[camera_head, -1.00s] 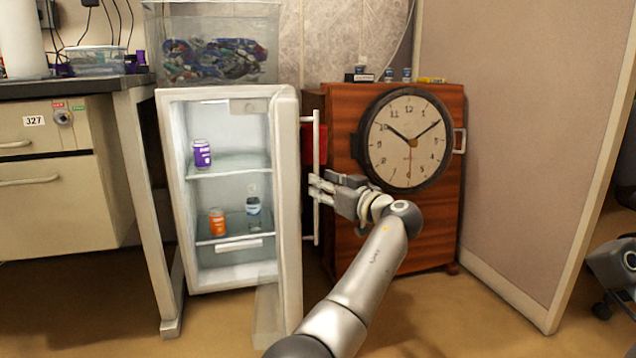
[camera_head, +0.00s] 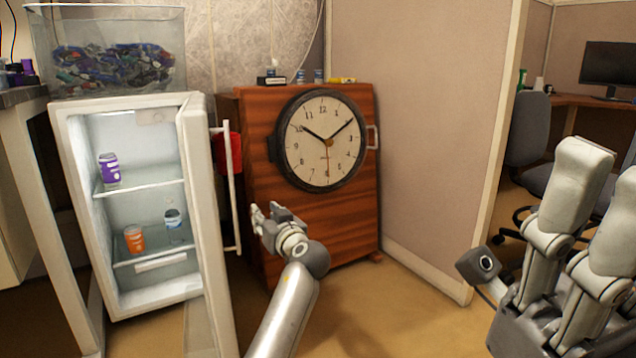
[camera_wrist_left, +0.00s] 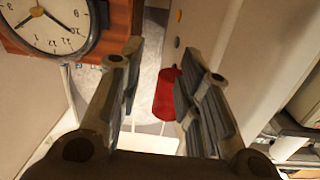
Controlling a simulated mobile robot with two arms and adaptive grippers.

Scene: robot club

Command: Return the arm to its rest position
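My left arm comes up from the bottom in the head view. Its gripper (camera_head: 268,212) is in front of the wooden cabinet, just right of the white fridge door handle (camera_head: 232,190) and apart from it. In the left wrist view, the two fingers of this gripper (camera_wrist_left: 158,95) stand wide apart with nothing held between them. A red object (camera_wrist_left: 166,95) shows in the gap, behind the fingers.
The fridge door (camera_head: 205,220) stands open, close left of my arm. The wooden cabinet (camera_head: 255,130) with a round clock (camera_head: 325,150) is behind. Open floor (camera_head: 400,310) lies between.

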